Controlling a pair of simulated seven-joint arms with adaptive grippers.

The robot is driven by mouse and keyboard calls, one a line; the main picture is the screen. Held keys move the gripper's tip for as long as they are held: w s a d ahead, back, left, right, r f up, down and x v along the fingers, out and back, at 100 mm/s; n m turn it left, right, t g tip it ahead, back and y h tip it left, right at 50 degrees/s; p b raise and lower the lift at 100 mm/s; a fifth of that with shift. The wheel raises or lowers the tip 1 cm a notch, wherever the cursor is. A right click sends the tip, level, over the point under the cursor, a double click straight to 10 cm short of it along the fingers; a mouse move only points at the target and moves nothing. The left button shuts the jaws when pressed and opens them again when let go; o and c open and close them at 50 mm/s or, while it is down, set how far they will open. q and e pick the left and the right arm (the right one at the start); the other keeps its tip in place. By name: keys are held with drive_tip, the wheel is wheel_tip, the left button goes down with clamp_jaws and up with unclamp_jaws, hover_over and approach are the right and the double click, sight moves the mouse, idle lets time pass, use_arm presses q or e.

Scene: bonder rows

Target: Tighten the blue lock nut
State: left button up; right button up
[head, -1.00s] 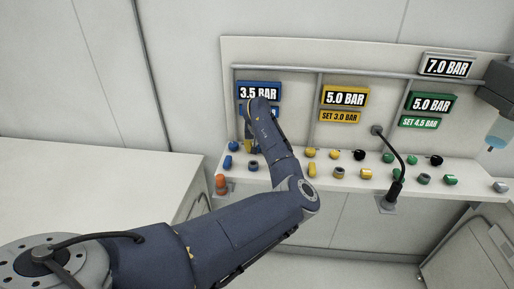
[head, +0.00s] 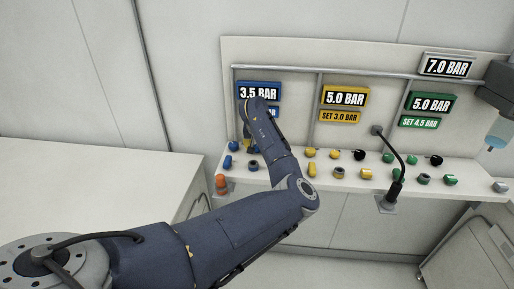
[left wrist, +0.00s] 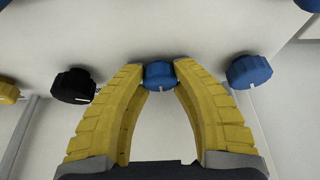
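A small blue nut-like piece with a white mark, taken as the lock nut (left wrist: 160,76), sits in the middle of the left wrist view. My left gripper (left wrist: 160,71) has its two yellow fingertips at either side of it, apparently touching both sides. In the head view my left arm and wrist (head: 265,125) are in front of the blue station, so the fingers and this nut are mostly hidden. A blue knob (left wrist: 249,71) stands on the right and a black knob (left wrist: 73,86) on the left, both clear of the fingers. My right gripper is not in view.
Yellow (head: 338,153) and green (head: 388,158) pieces stand along the white shelf (head: 290,183) to the right. A thin black gooseneck (head: 392,150) rises from its front. An orange piece (head: 220,183) stands at the left end. A blue 3.5 BAR display (head: 257,90) is behind my wrist.

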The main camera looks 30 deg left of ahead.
use_arm(q)
drive_tip(key=o, duration=0.5)
drive_tip(key=shift+o, duration=0.2)
drive_tip(key=v, duration=1.2)
